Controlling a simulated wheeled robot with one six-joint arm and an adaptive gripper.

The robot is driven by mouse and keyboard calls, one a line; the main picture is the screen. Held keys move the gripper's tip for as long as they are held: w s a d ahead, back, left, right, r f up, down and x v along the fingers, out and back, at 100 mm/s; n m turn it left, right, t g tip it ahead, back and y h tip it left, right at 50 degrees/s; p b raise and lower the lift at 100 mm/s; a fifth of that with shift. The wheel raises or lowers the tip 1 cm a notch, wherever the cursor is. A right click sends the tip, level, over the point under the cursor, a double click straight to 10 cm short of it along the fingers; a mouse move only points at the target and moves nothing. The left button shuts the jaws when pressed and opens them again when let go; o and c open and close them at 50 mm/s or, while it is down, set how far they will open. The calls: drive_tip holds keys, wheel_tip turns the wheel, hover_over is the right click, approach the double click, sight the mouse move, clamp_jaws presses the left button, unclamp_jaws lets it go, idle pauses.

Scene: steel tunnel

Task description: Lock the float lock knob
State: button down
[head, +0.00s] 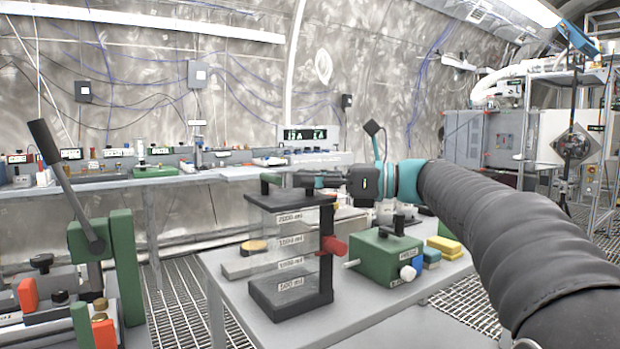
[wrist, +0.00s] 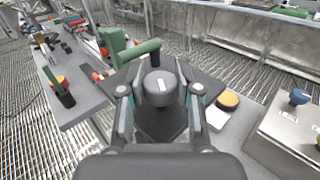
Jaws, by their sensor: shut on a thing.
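A clear tank (head: 293,250) with a black base, black top plate and volume labels stands on the grey table in the head view. A round black knob (wrist: 160,86) with a white mark sits over the dark top plate (wrist: 163,124) in the wrist view; I take it as the float lock knob. My gripper (head: 312,181) is at the top of the tank, reaching in from the right. In the wrist view my gripper (wrist: 160,100) has its fingers on both sides of the knob, shut on it. In the head view the knob is mostly hidden by the gripper.
A green box (head: 384,254) with a black handle stands right of the tank, near yellow and blue blocks (head: 444,246). A red part (head: 334,246) sticks out from the tank's side. A green device with a long black lever (head: 66,185) stands at left.

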drive_tip(key=m+t+h, duration=0.1)
drive_tip(key=t, duration=0.1)
drive_tip(key=m+t, duration=0.2)
drive_tip(key=t, duration=0.1)
drive_tip(key=shift+s+m+h, duration=0.15)
drive_tip(key=shift+m+h, duration=0.15)
drive_tip(key=shift+h, duration=0.1)
drive_tip(key=m+t+h, duration=0.4)
drive_tip(key=t, duration=0.1)
drive_tip(key=shift+a+t+b, duration=0.1)
drive_tip(key=shift+t+b, duration=0.2)
drive_tip(key=shift+t, duration=0.1)
drive_tip(key=shift+r+m+t+h, duration=0.1)
drive_tip(key=shift+m+t+h, duration=1.4)
drive_tip(key=shift+m+h, duration=0.85)
drive_tip(key=shift+m+t+h, duration=0.25)
drive_tip(key=shift+t+h, duration=0.05)
drive_tip(key=shift+h, duration=0.75)
drive_tip(key=shift+m+t+h, duration=0.3)
drive_tip(key=shift+m+h, duration=0.6)
drive_tip(key=shift+h, duration=0.4)
drive_tip(key=shift+r+m+h, duration=0.1)
drive_tip(key=shift+m+h, duration=0.7)
drive_tip(key=shift+h, duration=0.5)
drive_tip(key=shift+m+h, duration=0.3)
drive_tip(key=shift+h, duration=0.2)
drive_tip(key=c, duration=0.8)
unclamp_jaws()
drive_tip(key=shift+w, duration=0.25)
drive_tip(key=shift+o, duration=0.2)
